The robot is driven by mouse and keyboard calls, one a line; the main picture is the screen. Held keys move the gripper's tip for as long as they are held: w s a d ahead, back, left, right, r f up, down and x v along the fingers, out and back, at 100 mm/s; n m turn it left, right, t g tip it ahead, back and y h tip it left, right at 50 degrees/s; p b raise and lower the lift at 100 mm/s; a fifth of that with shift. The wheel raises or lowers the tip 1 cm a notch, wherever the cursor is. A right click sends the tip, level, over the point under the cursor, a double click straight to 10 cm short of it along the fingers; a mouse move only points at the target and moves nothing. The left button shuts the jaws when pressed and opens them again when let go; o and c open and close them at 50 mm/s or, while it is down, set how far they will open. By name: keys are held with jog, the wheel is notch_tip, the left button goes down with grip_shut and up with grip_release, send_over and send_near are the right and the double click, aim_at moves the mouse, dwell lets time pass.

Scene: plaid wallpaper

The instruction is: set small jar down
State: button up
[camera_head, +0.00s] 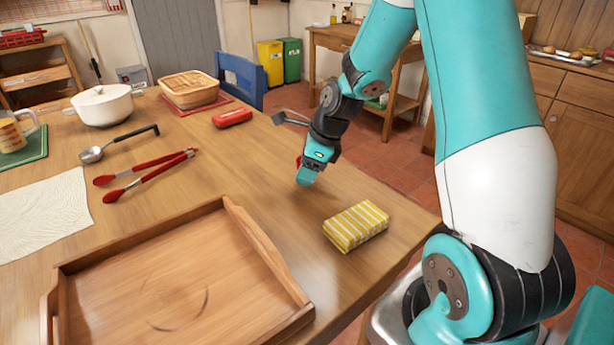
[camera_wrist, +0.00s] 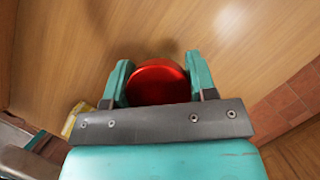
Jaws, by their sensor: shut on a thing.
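The small jar shows in the wrist view as a round, shiny red top (camera_wrist: 158,80) between my gripper's two teal fingers. My gripper (camera_wrist: 159,84) is shut on it. In the head view my gripper (camera_head: 308,176) is low over the right part of the wooden table (camera_head: 255,170), and only a sliver of red shows beside the fingers. The jar's lower part is hidden, so I cannot tell whether it touches the table.
A yellow striped packet (camera_head: 356,226) lies nearer the table's right edge. A wooden tray (camera_head: 262,245) is at front left. Red tongs (camera_head: 145,175), a ladle (camera_head: 118,143), a red case (camera_head: 232,118) and a lidded basket (camera_head: 190,90) lie farther left and back. Bare table surrounds my gripper.

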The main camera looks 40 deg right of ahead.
jog(key=shift+f, duration=0.75)
jog(key=shift+f, duration=0.1)
jog(key=o, duration=1)
